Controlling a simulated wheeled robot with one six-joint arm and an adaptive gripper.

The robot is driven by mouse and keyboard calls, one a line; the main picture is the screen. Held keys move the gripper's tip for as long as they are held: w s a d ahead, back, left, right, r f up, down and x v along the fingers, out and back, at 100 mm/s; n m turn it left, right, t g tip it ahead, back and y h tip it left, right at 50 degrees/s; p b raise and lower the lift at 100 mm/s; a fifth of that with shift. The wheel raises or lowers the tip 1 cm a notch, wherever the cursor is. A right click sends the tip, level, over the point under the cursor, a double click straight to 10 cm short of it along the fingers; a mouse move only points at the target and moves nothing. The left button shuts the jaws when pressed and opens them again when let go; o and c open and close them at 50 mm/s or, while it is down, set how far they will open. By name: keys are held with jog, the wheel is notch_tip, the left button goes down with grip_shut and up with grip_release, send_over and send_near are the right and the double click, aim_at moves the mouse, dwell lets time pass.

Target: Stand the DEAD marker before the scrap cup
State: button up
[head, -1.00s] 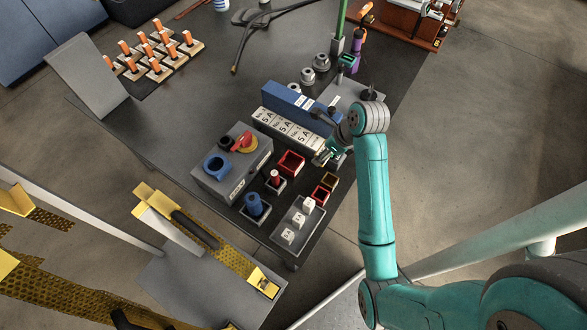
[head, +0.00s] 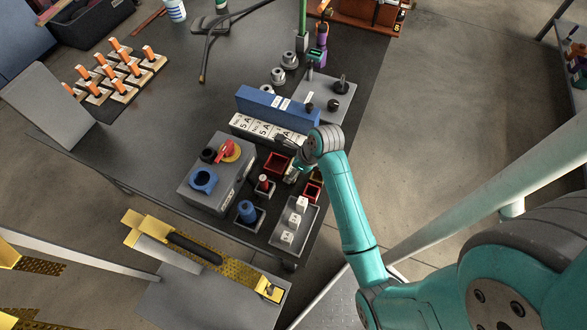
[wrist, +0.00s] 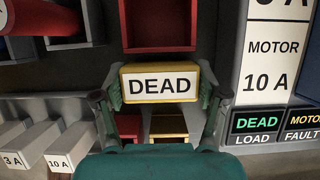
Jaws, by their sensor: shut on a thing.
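The DEAD marker is a yellow block with a white face lettered DEAD (wrist: 160,86). My gripper (head: 295,173) is shut on it, one finger at each side, and its lettered face is toward the wrist camera. In the head view the marker is too small and covered to make out. A red open-topped cup (head: 277,163) stands just left of my gripper; it also shows beyond the marker in the wrist view (wrist: 158,38). I cannot read a label saying it is the scrap cup. Whether the marker touches the surface is unclear.
A smaller red cup (wrist: 128,125) and a yellow one (wrist: 168,127) lie beneath the marker in the wrist view. A grey tray with white fuses (head: 282,238), a red-capped post (head: 264,184), a blue plug (head: 247,211) and fuse blocks (head: 262,130) crowd around.

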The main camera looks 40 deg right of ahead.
jog(key=shift+f, duration=0.35)
jog(key=shift+f, duration=0.15)
jog(key=o, duration=1.1)
jog(key=shift+o, duration=0.2)
jog(key=v, duration=1.2)
